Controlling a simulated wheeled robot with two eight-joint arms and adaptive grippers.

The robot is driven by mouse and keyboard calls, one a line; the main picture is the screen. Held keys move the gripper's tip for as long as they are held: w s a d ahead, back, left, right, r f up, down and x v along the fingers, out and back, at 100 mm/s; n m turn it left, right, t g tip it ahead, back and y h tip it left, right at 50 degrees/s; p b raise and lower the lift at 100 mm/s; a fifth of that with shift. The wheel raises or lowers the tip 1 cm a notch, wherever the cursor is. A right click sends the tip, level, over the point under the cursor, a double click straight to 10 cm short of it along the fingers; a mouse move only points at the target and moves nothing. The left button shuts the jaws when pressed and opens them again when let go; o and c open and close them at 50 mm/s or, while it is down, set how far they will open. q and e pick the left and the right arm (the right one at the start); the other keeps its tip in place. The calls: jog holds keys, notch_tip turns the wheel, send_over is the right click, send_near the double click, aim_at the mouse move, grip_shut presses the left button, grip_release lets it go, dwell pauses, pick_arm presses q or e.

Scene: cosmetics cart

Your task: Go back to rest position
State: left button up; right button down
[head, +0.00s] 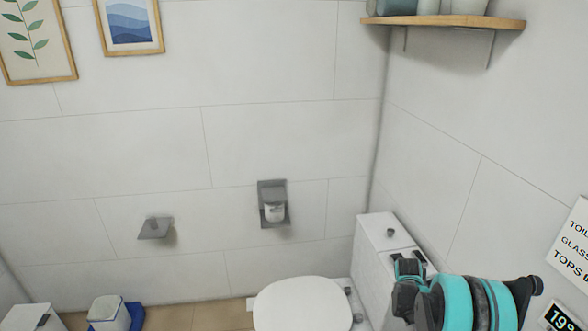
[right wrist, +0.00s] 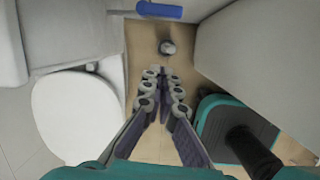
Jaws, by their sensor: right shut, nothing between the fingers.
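My right gripper (right wrist: 162,82) shows in the right wrist view. Its two jointed fingers come together at the tips, with nothing between them, above a tan floor strip. In the head view, part of my teal and black right arm enters at the lower right, in front of the toilet tank (head: 378,238); its fingertips cannot be made out there. My left gripper is in neither view.
A toilet with a white lid (head: 303,305) stands at bottom centre; the lid also shows left of the fingers in the wrist view (right wrist: 78,115). A wall holder (head: 272,190), a wooden shelf (head: 445,22) and a white-and-blue bin (head: 108,312) are around it.

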jog(key=s+a+r+m+t, duration=0.1)
jog(key=s+a+r+m, duration=0.2)
jog(key=a+r, duration=0.25)
jog(key=s+a+r+m+t+y, duration=0.1)
jog(key=s+a+r+m, duration=0.1)
jog(key=a+r, duration=0.3)
jog(key=s+a+r+m+t, duration=0.1)
jog(key=s+a+r+m, duration=0.2)
jog(key=r, duration=0.4)
jog(key=s+a+r+m+t+y, duration=0.1)
jog(key=s+a+r+m+t, duration=0.2)
jog(key=s+a+m, duration=0.6)
jog(key=s+a, duration=0.1)
jog(key=s, duration=0.3)
jog(key=shift+a+r+t+y, duration=0.15)
jog(key=shift+a+t+y, duration=0.05)
jog(key=shift+t+y, duration=0.2)
